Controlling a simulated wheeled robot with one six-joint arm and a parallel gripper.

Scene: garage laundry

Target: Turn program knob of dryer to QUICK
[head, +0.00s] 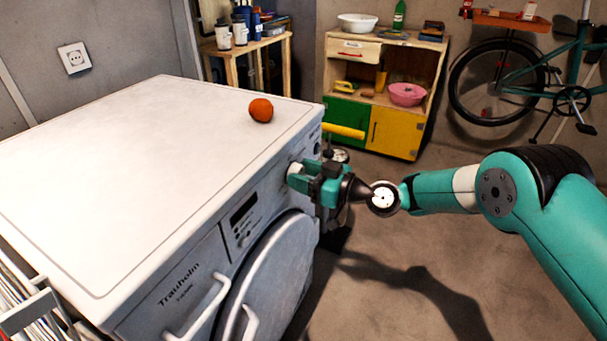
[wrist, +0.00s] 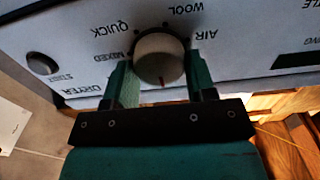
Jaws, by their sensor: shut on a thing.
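The white dryer (head: 150,180) stands on the left in the head view. Its front panel carries the round white program knob (wrist: 158,57), seen between my fingers in the wrist view. Labels MIXED, QUICK, WOOL and AIR run around the knob's upper side in that view, upside down. My gripper (wrist: 160,84) is shut on the knob, one finger on each side. In the head view my gripper (head: 304,180) hides most of the knob.
The round dryer door (head: 270,275) is below the panel, with handles sticking out. A low cabinet (head: 385,95) and a bicycle (head: 500,80) stand behind. Floor to the right is open.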

